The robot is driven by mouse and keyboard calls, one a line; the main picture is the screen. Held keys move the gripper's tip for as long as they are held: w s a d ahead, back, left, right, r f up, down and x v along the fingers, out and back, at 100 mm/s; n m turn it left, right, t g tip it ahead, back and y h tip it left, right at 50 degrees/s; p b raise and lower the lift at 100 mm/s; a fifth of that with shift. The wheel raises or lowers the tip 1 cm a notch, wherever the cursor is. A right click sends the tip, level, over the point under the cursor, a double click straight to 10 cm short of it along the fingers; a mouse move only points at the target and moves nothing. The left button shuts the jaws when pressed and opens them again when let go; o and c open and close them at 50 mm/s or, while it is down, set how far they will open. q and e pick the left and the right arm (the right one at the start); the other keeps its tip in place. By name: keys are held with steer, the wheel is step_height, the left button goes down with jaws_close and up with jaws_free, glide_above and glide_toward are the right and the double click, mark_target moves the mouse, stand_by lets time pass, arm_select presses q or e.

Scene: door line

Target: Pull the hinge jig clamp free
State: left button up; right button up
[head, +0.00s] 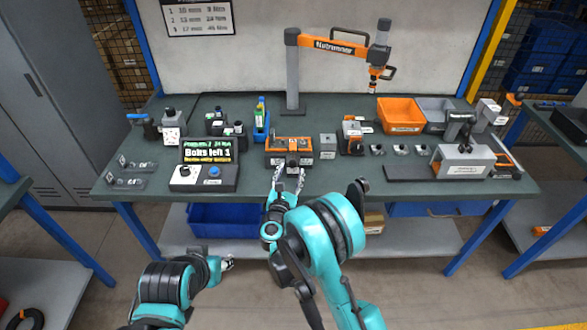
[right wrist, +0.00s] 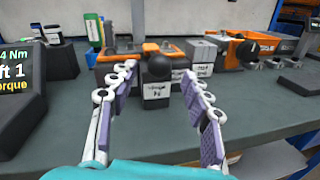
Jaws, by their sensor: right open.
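The hinge jig (head: 278,157) is an orange and grey block at the front middle of the green bench. Its clamp (head: 292,161) faces me; in the right wrist view it shows a black ball knob (right wrist: 158,66) above a white-labelled block (right wrist: 157,92). My right gripper (head: 288,180) is open at the bench's front edge, just short of the jig. In the right wrist view its two fingers (right wrist: 159,78) stand apart, with the knob seen between their tips and nothing held. My left gripper (head: 228,263) is low at the left, away from the bench; its fingers are too small to judge.
A display reading "Bolts left 1" (head: 208,150) and a button box (head: 203,178) stand left of the jig. A grey block (head: 327,146) stands close on its right. A tool arm (head: 335,47) rises behind. An orange bin (head: 400,115) stands back right. The bench front before the jig is clear.

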mark_target(292, 167)
steer(key=shift+w+d+b, duration=0.25)
steer(key=shift+w, duration=0.9)
steer(key=shift+w+d+b, duration=0.2)
steer(key=shift+w+d, duration=0.05)
steer(key=shift+w, duration=0.9)
jaws_close()
